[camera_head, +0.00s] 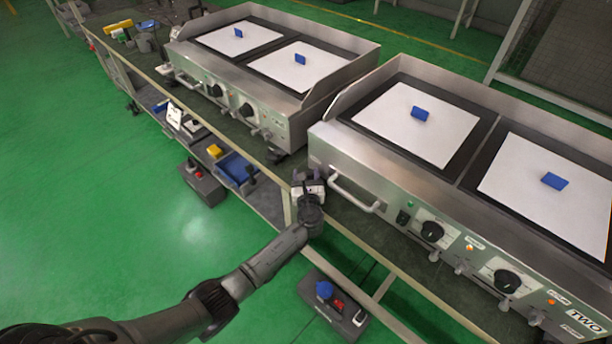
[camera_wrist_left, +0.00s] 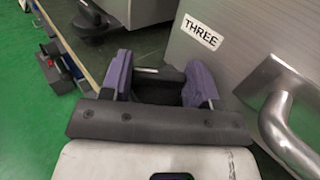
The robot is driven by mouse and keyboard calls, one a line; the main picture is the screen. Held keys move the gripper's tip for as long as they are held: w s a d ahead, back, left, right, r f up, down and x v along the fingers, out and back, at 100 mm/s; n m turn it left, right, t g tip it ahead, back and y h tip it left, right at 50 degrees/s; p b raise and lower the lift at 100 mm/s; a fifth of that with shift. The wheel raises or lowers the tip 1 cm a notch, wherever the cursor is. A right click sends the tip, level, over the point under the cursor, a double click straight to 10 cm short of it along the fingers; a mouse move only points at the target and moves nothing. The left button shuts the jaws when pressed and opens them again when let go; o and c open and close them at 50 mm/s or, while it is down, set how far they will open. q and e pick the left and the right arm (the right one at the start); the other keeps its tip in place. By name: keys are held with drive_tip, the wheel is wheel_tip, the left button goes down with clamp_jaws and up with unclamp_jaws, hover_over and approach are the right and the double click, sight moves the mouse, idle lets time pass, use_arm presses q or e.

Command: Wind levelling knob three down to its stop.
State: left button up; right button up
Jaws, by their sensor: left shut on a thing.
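My left gripper (camera_head: 309,184) reaches to the front left corner of the nearer griddle (camera_head: 350,152), at the table's front edge. In the left wrist view my left gripper (camera_wrist_left: 160,78) has its two purple-padded fingers on either side of a dark part, levelling knob three (camera_wrist_left: 160,90). The fingers are shut on it. The label THREE (camera_wrist_left: 200,32) is on the metal wall just to the right of them. In the head view the gripper hides the knob. How high the knob stands cannot be told. My right gripper is not in view.
A steel handle (camera_wrist_left: 285,115) stands close to the right of the gripper, also visible in the head view (camera_head: 356,190). A second griddle (camera_head: 265,105) stands to the left. A dark round foot (camera_wrist_left: 92,22) shows under it. A box with a blue button (camera_head: 335,296) lies below.

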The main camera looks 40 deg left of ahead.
use_arm(q)
drive_tip(key=o, duration=0.9)
drive_tip(key=shift+s+d+p, duration=0.35)
drive_tip(key=shift+s, duration=0.05)
drive_tip(key=p+v, duration=0.4)
drive_tip(key=v, duration=0.8)
drive_tip(key=shift+s+d, duration=0.25)
drive_tip(key=shift+d, duration=0.1)
